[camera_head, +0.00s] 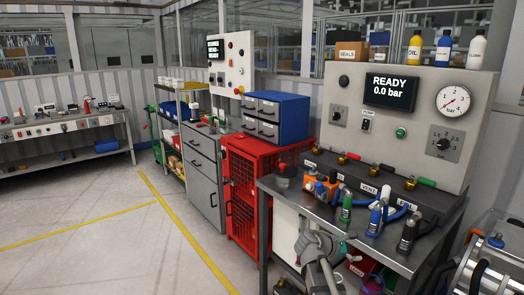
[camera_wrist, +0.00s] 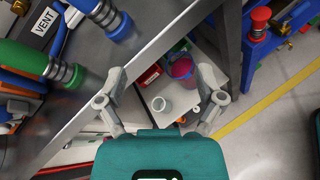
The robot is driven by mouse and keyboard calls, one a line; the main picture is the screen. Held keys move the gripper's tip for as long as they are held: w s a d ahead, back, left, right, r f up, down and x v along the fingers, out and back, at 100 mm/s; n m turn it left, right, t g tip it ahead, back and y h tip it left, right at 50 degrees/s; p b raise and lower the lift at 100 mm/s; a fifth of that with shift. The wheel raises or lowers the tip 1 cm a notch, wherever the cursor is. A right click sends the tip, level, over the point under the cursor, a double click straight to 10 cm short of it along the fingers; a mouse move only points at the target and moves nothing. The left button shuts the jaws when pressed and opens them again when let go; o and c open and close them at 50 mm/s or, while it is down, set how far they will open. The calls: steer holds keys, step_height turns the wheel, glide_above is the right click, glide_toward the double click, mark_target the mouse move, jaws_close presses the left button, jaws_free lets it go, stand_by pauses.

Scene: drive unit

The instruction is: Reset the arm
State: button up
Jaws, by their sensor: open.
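My gripper (camera_wrist: 162,85) is open and empty in the wrist view, with its two grey fingers spread wide on either side of the teal body. Between and beyond the fingers, a lower shelf (camera_wrist: 205,65) shows under the bench, with a grey cup-like container (camera_wrist: 176,97) and a reddish-purple container (camera_wrist: 183,69). In the head view my arm (camera_head: 318,250) is at the bench's front edge, low at the bottom of the picture; the gripper's fingers are hard to make out there. Nothing is seen held.
The metal bench top (camera_head: 325,208) carries hoses, couplings and an orange block (camera_head: 322,187) close to my arm. Its panel display (camera_head: 389,91) reads READY, 0.0 bar. A red cage cabinet (camera_head: 243,200) and blue drawer unit (camera_head: 276,117) stand left. Open floor (camera_head: 95,225) lies further left.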

steer(key=s+a+f+m+g+y, duration=0.4)
steer(key=s+a+f+m+y, duration=0.7)
steer(key=s+a+m+y, duration=0.4)
step_height(320, 180, up, 12)
steer(key=s+d+m+h+p, duration=0.1)
steer(key=p, duration=1.1)
steer(key=shift+d+h+p, duration=0.3)
steer(key=shift+h, duration=0.1)
steer(key=shift+f, duration=0.15)
stand_by(0.6)
